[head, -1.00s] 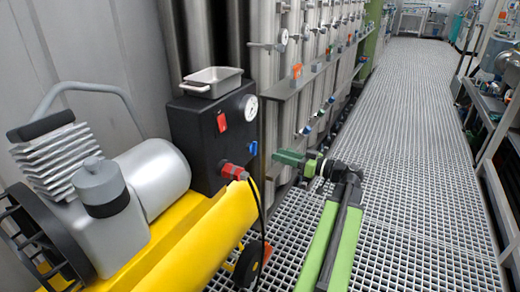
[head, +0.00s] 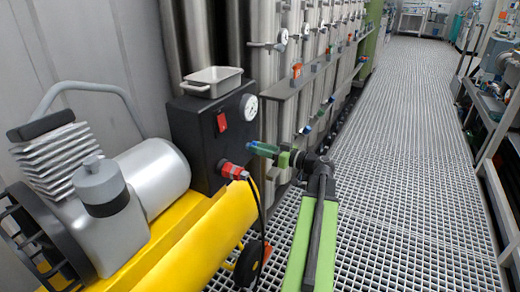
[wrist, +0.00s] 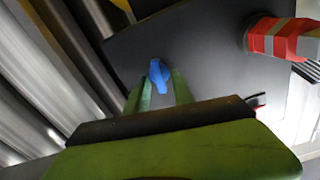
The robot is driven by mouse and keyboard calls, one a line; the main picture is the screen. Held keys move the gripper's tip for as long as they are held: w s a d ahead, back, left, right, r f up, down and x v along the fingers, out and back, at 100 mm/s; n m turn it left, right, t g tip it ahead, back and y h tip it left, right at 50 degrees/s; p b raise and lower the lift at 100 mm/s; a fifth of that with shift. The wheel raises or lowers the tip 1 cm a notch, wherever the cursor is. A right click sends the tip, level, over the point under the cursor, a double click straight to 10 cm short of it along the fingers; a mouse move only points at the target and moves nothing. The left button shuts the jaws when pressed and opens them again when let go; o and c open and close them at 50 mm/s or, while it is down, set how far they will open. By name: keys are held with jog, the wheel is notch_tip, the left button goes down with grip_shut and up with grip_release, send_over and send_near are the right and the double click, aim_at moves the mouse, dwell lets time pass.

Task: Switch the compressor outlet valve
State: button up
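The compressor (head: 150,180) stands at the left on a yellow tank, with a black control box (head: 190,140) at its right end. The blue outlet valve handle (wrist: 158,75) sits on the dark box face in the wrist view. In the head view my gripper mostly covers it. My gripper (head: 259,149) reaches left to the box's right face. In the wrist view its green fingers (wrist: 161,80) are spread on either side of the handle's lower end, with a gap showing; I cannot tell whether either finger touches it.
A red hose fitting (head: 232,170) with a black cable sits just below the valve. A red switch (head: 221,122), a gauge (head: 248,107) and a metal tray (head: 212,80) are on the box. Steel vessels (head: 285,90) stand behind. The grating floor (head: 400,150) is clear at right.

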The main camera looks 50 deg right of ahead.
grip_shut()
jog(key=shift+d+f+m, duration=0.1)
jog(key=shift+f+m, duration=0.05)
jog(key=shift+m, duration=3.75)
jog(key=shift+f+m, duration=0.15)
jog(key=shift+m, duration=4.05)
jog(key=o, duration=0.6)
grip_release()
jog(key=shift+d, duration=0.1)
